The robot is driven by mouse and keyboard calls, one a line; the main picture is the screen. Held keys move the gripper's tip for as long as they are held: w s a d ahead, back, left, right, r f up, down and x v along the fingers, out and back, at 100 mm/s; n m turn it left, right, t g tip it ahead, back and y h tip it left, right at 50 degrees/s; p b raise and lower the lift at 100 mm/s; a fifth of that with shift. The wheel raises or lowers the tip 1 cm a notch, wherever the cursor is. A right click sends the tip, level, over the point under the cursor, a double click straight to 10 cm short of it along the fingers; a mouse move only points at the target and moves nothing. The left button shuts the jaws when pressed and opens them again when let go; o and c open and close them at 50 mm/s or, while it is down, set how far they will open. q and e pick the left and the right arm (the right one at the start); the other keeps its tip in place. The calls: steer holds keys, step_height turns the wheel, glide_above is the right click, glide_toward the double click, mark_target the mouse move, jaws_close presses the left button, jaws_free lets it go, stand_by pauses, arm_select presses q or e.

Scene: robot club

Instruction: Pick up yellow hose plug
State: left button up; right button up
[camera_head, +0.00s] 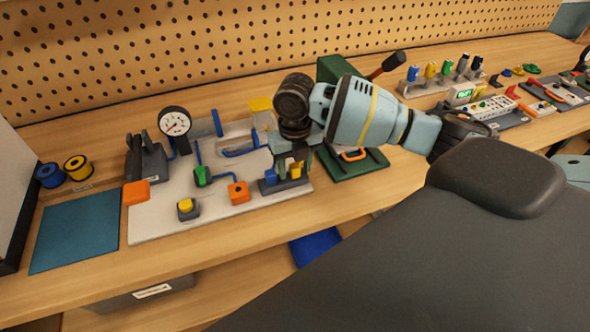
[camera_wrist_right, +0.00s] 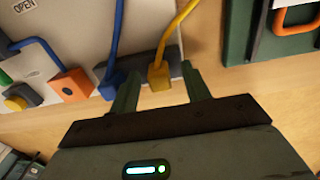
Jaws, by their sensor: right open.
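The yellow hose plug (camera_wrist_right: 158,77) sits in a dark grey holder at the front right of the pale board, with a yellow hose rising from it. It also shows in the head view (camera_head: 295,170). A blue plug (camera_wrist_right: 109,84) stands to its left in the same holder (camera_head: 285,187). My right gripper (camera_wrist_right: 160,88) is open, with one greenish finger on each side of the yellow plug. The left finger comes between the blue and yellow plugs. Whether the fingers touch the plug I cannot tell. In the head view my right gripper (camera_head: 294,152) reaches down over the holder. My left gripper is out of view.
The pale board (camera_head: 150,222) also bears a gauge (camera_head: 174,122), blue pipes, an orange block (camera_head: 239,192) and a yellow knob (camera_head: 186,205). A green case (camera_head: 352,166) lies just right. A blue mat (camera_head: 78,230) lies at the left. Pegboard stands behind.

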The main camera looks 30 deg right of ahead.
mark_target(295, 165)
steer(key=shift+f, duration=0.1)
jaws_close()
stand_by(0.4)
steer(key=shift+r, duration=0.6)
step_height(295, 165, up, 2)
steer(key=shift+r, duration=0.2)
steer(key=s+a, duration=0.3)
steer(key=a, duration=0.4)
steer(key=s+a+r, duration=0.1)
steer(key=s+a, duration=0.2)
steer(key=a, duration=0.4)
steer(key=shift+s+a+r, duration=0.2)
steer(key=shift+a, duration=0.2)
